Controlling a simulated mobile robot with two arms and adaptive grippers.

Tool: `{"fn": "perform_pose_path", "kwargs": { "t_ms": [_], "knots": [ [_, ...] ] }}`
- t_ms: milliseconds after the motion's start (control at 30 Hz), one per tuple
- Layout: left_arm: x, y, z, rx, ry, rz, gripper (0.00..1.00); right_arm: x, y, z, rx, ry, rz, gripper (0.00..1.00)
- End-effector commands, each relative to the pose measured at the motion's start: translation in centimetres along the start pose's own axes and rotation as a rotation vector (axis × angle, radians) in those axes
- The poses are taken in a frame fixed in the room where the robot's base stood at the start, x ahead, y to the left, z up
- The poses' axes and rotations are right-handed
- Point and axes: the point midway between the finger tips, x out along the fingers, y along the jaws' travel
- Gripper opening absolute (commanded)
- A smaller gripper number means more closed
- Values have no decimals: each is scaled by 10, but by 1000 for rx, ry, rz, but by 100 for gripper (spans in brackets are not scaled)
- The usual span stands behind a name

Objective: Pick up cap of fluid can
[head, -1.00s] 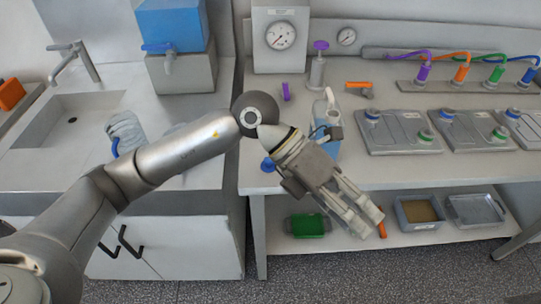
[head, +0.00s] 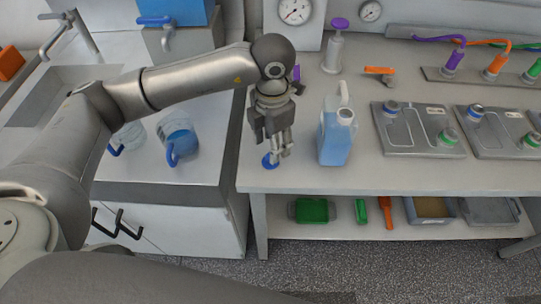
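The fluid can (head: 336,140) is a translucent jug with blue liquid, upright on the bench; its mouth has no cap on it. A small blue cap (head: 269,161) lies on the bench near the front left edge, left of the can. My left gripper (head: 278,155) points down right at the cap, its fingertips just above or beside it and partly overlapping it. The fingers look apart, with nothing visibly held. Whether they touch the cap cannot be told. My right gripper is not in view.
Grey battery trays (head: 414,142) lie right of the can. A lower shelf holds a green bin (head: 311,210). The bench front between cap and can is clear.

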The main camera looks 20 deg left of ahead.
Motion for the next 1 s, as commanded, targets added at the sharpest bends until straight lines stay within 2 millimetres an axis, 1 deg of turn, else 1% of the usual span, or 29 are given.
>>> {"fn": "perform_pose_path", "kwargs": {
  "t_ms": [67, 200, 300, 400, 600, 633, 667, 800, 900, 933, 1000],
  "knots": [
    [7, 0, -2, -1, 5, -2, 47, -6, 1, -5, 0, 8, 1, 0],
    [28, 2, -4, -1, 7, -3, 47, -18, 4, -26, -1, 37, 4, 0],
    [42, 1, -3, -1, 4, -3, 47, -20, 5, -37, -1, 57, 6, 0],
    [49, 2, -2, -1, 1, -1, 47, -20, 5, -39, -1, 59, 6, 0],
    [51, 2, -2, 0, 0, -1, 47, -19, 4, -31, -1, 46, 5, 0],
    [51, 2, -2, 0, 0, -1, 46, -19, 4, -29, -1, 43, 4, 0],
    [51, 2, -2, 0, 0, -1, 42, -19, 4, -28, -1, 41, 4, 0],
    [50, 1, -2, 0, 0, -2, 24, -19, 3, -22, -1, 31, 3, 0],
    [50, 1, -2, 0, 0, -2, 11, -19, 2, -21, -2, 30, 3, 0],
    [50, 2, -2, 0, 0, -2, 8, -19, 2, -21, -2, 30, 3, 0],
    [50, 2, -2, 0, 0, -2, 8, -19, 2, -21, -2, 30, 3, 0]
  ]
}}
